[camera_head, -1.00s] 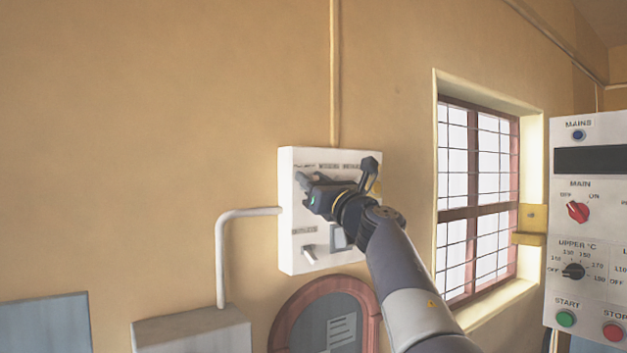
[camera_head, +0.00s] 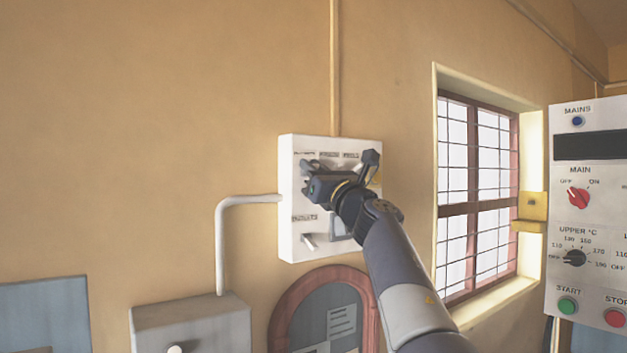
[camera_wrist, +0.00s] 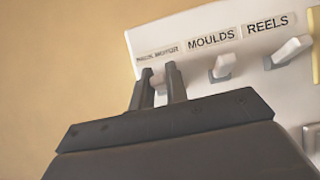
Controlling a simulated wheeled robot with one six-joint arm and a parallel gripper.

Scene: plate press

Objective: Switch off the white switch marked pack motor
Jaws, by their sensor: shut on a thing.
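The pack motor switch (camera_wrist: 158,80) is a small pale lever under a blurred label that seems to read PACK MOTOR, at the left end of the top row in the wrist view. My gripper (camera_wrist: 159,84) has one dark finger on each side of it and is shut on it. The fingers hide part of the lever, and I cannot tell whether it is up or down. In the head view my gripper (camera_head: 308,175) is at the upper left of the white switch panel (camera_head: 288,240), covering much of the top row.
The MOULDS switch (camera_wrist: 222,66) is close right of my fingers, with the REELS switch (camera_wrist: 288,53) beyond. Another switch (camera_head: 310,241) sits lower on the panel. A conduit (camera_head: 222,245) runs to a grey box (camera_head: 190,325). A barred window (camera_head: 475,190) and control cabinet (camera_head: 560,200) stand right.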

